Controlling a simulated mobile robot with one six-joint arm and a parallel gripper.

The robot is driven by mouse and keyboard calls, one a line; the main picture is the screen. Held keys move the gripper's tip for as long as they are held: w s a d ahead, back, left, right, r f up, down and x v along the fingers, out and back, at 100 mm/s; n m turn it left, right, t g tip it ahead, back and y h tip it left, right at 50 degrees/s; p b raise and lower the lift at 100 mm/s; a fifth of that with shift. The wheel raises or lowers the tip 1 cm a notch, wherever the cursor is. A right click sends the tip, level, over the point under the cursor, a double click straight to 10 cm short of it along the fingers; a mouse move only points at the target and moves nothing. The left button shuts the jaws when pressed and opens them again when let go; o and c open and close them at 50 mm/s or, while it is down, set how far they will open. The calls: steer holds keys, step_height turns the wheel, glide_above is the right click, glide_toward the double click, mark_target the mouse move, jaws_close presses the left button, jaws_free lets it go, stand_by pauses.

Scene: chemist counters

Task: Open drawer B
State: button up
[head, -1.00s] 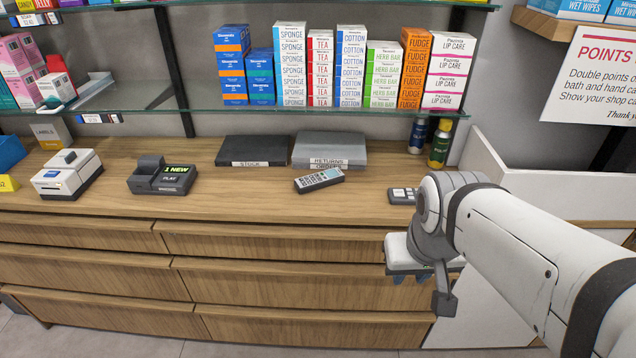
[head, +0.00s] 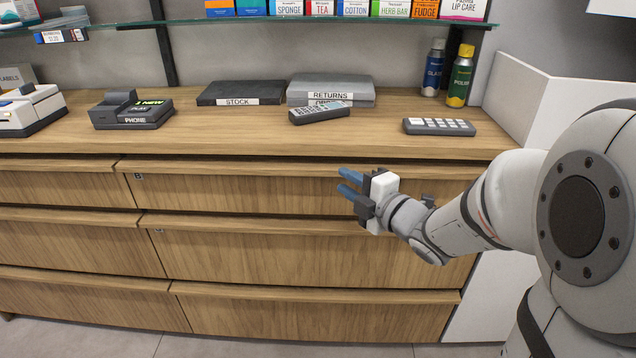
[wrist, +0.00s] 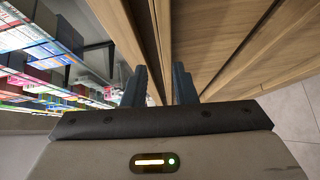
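Drawer B (head: 250,192) is the upper right drawer of the wooden counter, with a small "B" mark at the left end of its front. It looks shut, with a lip along its top edge. My gripper (head: 345,181) is in front of the right part of this drawer, with its blue fingers pointing left and inward. The fingers are apart with nothing held. In the wrist view my gripper (wrist: 156,82) also shows an open gap, with wooden drawer fronts and dark seams beyond the fingertips. I cannot tell whether a fingertip touches the drawer.
More drawers, such as the middle right one (head: 300,262), lie below and to the left. On the countertop (head: 230,130) are a phone (head: 132,110), ledgers (head: 240,92), a remote (head: 320,112), a keypad (head: 438,127) and bottles (head: 459,76). A white panel (head: 520,95) bounds the right side.

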mark_target(313, 174)
steer(key=w+a, duration=0.1)
steer(key=a, duration=0.1)
steer(key=w+a+n+y+b, duration=0.1)
steer(key=w+a, duration=0.1)
steer(key=w+a+f+n+b, duration=0.1)
steer(key=a, duration=0.1)
steer(key=shift+w+a+g+y, duration=0.3)
steer(key=shift+w+a+y, duration=0.1)
steer(key=shift+c, duration=0.2)
jaws_close()
steer(key=shift+f, duration=0.1)
